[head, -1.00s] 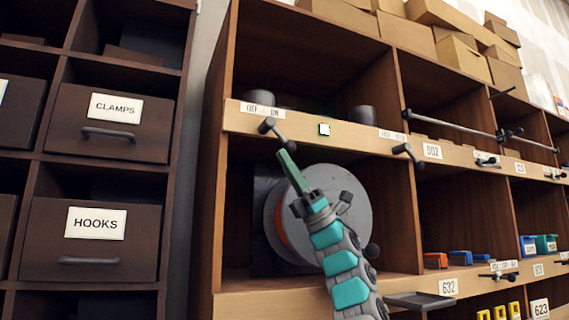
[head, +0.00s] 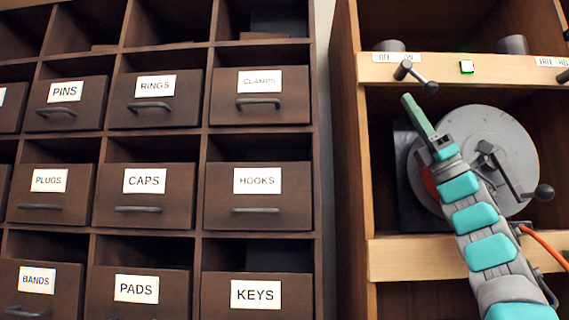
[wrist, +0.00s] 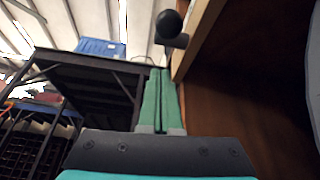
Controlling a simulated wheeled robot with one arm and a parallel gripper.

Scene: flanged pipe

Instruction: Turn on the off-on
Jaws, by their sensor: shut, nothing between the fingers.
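The off-on lever (head: 415,76) is a dark handle with a round knob, mounted on the wooden rail under a small label (head: 391,57) whose text is partly hidden. Its knob also shows in the wrist view (wrist: 168,24), just beyond the fingertips. My gripper (head: 408,98) has green fingers pressed together with nothing between them. In the head view the fingertips are a little below the lever, pointing up; I see no clear contact. In the wrist view the closed fingers (wrist: 160,98) point toward the knob.
A grey flanged disc (head: 505,140) with a handle sits in the compartment behind my arm. A small white-green square (head: 466,67) and a second lever (head: 562,77) are on the rail. Labelled drawers, such as HOOKS (head: 257,205), fill the left side.

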